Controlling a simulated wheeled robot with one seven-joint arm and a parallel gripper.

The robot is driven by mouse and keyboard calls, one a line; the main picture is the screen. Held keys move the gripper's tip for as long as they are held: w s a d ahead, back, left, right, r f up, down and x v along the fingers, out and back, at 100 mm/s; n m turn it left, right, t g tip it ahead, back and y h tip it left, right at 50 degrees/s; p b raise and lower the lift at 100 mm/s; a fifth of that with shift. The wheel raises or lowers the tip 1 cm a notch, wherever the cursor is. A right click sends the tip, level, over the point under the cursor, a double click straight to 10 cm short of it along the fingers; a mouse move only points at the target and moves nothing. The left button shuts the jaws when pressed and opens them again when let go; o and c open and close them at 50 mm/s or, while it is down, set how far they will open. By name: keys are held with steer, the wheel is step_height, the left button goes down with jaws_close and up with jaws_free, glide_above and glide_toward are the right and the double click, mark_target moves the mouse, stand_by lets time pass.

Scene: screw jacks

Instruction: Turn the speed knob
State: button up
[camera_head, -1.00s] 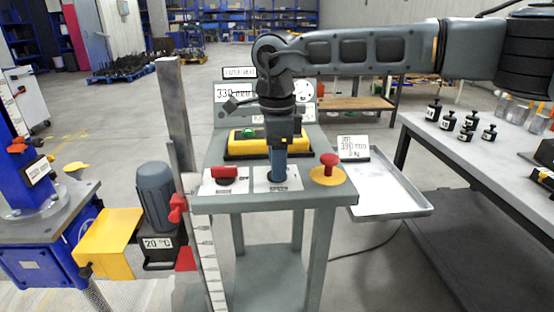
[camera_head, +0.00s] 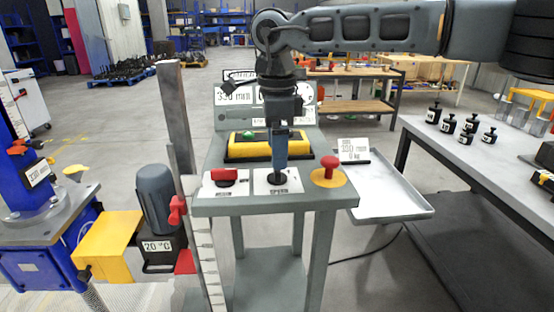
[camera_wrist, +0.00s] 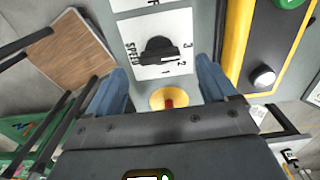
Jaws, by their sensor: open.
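The speed knob (camera_wrist: 160,50) is black, on a white plate (camera_wrist: 148,65) marked SPEED with 1, 2 and 3. In the wrist view its bar lies roughly across the picture, one end near the 3; I cannot make out a pointer mark. In the head view the knob (camera_head: 278,180) stands at the bench's front, between the red switch (camera_head: 224,175) and the red-and-yellow button (camera_head: 329,170). My gripper (camera_head: 280,157) points down just above the knob, apart from it. In the wrist view its blue fingers (camera_wrist: 162,72) are spread wide with nothing between them.
A yellow box (camera_head: 250,150) with a green button sits behind the knob plate. A grey motor (camera_head: 155,195) and an upright post (camera_head: 172,110) are to the left.

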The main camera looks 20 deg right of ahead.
steer(key=shift+r, duration=2)
steer(key=shift+f, duration=0.1)
